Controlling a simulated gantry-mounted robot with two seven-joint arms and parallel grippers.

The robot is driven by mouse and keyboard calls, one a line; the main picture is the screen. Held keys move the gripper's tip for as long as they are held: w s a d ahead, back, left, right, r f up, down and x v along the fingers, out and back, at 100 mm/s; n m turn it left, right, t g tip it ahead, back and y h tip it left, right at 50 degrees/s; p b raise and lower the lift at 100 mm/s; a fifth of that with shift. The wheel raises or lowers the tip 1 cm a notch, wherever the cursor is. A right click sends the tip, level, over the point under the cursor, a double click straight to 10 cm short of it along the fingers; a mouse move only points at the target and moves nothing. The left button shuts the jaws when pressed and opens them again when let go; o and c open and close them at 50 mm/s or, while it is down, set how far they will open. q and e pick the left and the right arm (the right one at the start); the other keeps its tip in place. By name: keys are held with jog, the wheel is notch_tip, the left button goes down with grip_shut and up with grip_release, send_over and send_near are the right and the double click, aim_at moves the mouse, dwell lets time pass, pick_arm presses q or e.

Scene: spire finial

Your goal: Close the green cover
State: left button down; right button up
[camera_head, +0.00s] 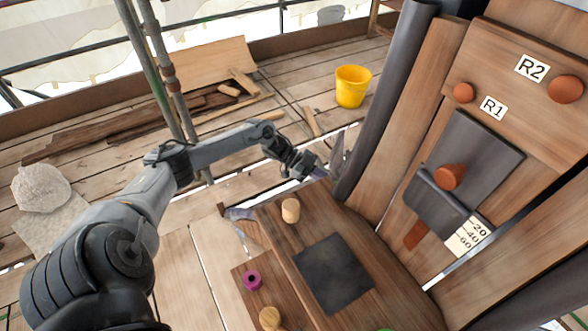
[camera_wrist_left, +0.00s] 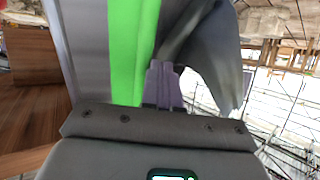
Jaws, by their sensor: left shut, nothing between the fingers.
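In the left wrist view a bright green strip (camera_wrist_left: 131,50) runs upright along a grey panel; it appears to be the green cover, but its full shape is cut off. My left gripper (camera_wrist_left: 164,72) is shut and empty, with its purple-grey fingertips just right of the green strip; I cannot tell whether they touch it. A loose grey sheet (camera_wrist_left: 208,55) hangs beside and behind the fingers. In the head view my left gripper (camera_head: 314,168) is near the foot of a dark grey upright roll (camera_head: 385,95). The cover's green face is hidden there. My right gripper is not in view.
A wooden bench (camera_head: 275,230) holds a dark square pad and a wooden knob. A magenta ring (camera_head: 252,280) lies lower left. The wooden wall at right carries orange knobs, grey flaps and R1, R2 labels. A yellow bucket (camera_head: 352,86) stands behind; a scaffold pole (camera_head: 160,60) rises left.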

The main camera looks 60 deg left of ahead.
pick_arm(q)
jog(key=s+a+r+b, duration=0.2)
jog(key=a+r+b, duration=0.2)
jog(key=a, duration=0.8)
jog(key=shift+a+r, duration=0.15)
jog(key=shift+r, duration=0.3)
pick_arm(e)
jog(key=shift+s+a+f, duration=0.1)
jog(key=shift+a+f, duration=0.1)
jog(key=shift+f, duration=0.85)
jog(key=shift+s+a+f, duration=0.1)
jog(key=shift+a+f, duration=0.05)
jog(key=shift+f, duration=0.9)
